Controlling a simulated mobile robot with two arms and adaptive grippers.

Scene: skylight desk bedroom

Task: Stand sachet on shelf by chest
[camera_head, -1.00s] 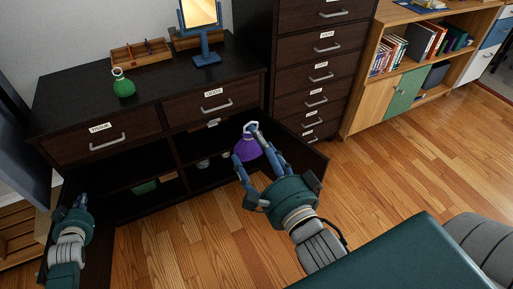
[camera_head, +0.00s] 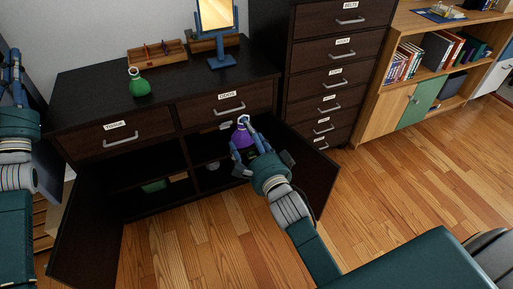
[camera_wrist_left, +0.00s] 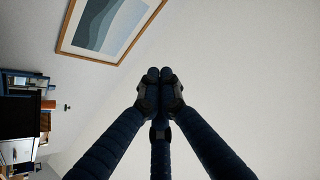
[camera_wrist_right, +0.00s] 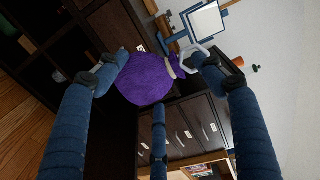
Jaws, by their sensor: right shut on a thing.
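A purple sachet (camera_head: 240,138) with a pale tie and a light ring at its top is held in my right gripper (camera_head: 250,140). In the right wrist view the sachet (camera_wrist_right: 146,82) sits between the spread fingers. It is in front of the open right bay of the dark chest (camera_head: 80,85), below the drawer labelled like "ODDS". The shelf (camera_head: 208,161) inside the bay is shadowed and partly hidden by the sachet and hand. My left gripper (camera_head: 14,85) is raised at the far left edge. Its fingertips meet, empty, in the left wrist view (camera_wrist_left: 159,76).
Both chest doors stand open, the left door (camera_head: 88,235) and the right door (camera_head: 312,165). Pale and green items (camera_head: 155,186) lie inside. A green sachet (camera_head: 139,86), a mirror (camera_head: 217,30) and a wooden tray (camera_head: 157,54) are on top. A tall drawer unit (camera_head: 325,70) stands to the right.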

